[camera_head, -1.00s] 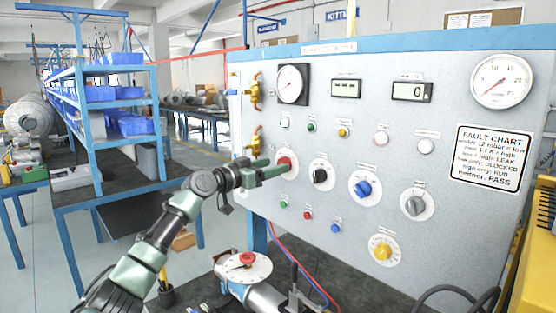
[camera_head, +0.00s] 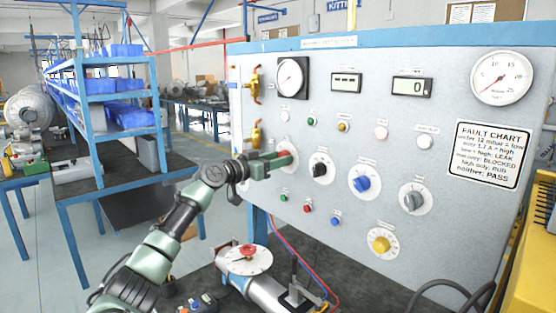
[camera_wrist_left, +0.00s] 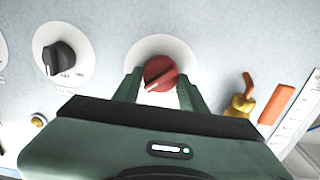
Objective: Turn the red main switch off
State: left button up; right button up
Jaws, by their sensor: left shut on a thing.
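The red main switch (camera_wrist_left: 160,72) is a round red knob with a pale pointer mark on a white disc, on the grey panel (camera_head: 330,140). My left gripper (camera_wrist_left: 158,88) is shut on the red switch, one green finger on each side of it. In the head view my left gripper (camera_head: 284,160) reaches the panel from the left and hides most of the switch; the white disc shows around the fingertips. My right gripper is not in view.
A black knob (camera_head: 320,169), a blue knob (camera_head: 361,184) and a grey knob (camera_head: 413,200) sit to the right of the switch. Yellow valves (camera_head: 255,135) stick out at the panel's left edge. A round white flange with a red handle (camera_head: 247,252) stands below.

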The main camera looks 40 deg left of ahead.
pick_arm(q)
jog(key=shift+n, duration=0.3)
jog(key=n+p, duration=0.1)
jog(key=n, duration=0.4)
jog(key=n+p, duration=0.2)
jog(key=n, duration=0.4)
jog(key=n+p, duration=0.1)
jog(key=n, duration=0.5)
jog(key=shift+a+f+p, duration=0.15)
jog(key=shift+a+p, duration=0.1)
jog(key=shift+p, duration=0.1)
jog(key=o, duration=1.4)
jog(key=shift+f, duration=0.1)
jog(key=shift+c, duration=0.2)
